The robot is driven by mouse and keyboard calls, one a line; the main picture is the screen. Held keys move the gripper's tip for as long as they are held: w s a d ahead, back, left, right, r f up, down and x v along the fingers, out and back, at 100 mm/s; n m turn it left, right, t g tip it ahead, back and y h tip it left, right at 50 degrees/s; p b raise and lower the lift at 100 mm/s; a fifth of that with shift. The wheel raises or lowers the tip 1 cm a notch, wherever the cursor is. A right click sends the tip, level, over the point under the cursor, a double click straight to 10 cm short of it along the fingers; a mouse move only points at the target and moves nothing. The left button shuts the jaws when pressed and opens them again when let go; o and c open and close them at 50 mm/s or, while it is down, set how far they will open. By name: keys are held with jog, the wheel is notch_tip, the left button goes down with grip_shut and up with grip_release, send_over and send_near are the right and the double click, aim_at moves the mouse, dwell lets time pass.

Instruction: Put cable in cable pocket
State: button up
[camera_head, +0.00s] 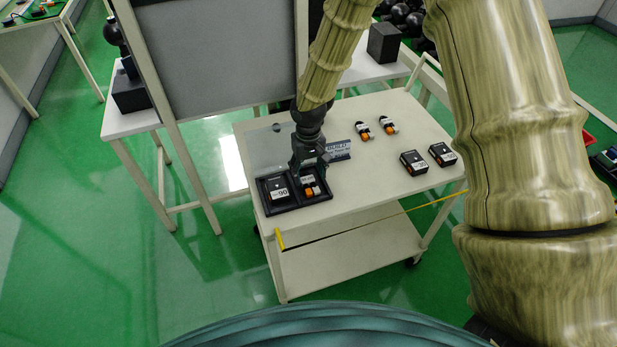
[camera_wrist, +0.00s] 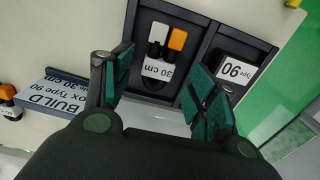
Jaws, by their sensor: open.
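A cable with one white and one orange connector and a "30 cm" label (camera_wrist: 157,70) lies in one compartment of the black two-part tray (camera_wrist: 207,47). In the head view the cable (camera_head: 314,189) is in the right compartment of the tray (camera_head: 300,207), at the cart's front left. The left compartment holds a black box labelled "90" (camera_head: 278,187), also seen in the wrist view (camera_wrist: 236,70). My gripper (camera_head: 309,168) is above the cable's compartment. In the wrist view its green-padded fingers (camera_wrist: 158,78) are apart, with nothing held between them.
A "BUILD" sign (camera_head: 340,151) stands just behind the tray. Two more cables (camera_head: 364,131) (camera_head: 388,125) lie at the back of the cart top. Two black boxes (camera_head: 413,162) (camera_head: 442,154) are at the right. The cart's middle (camera_head: 365,185) is clear.

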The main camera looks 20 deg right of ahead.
aim_at(309, 181)
notch_tip(309, 181, up, 9)
jog(key=b, duration=0.2)
dwell(0.4)
jog(key=shift+r, duration=0.1)
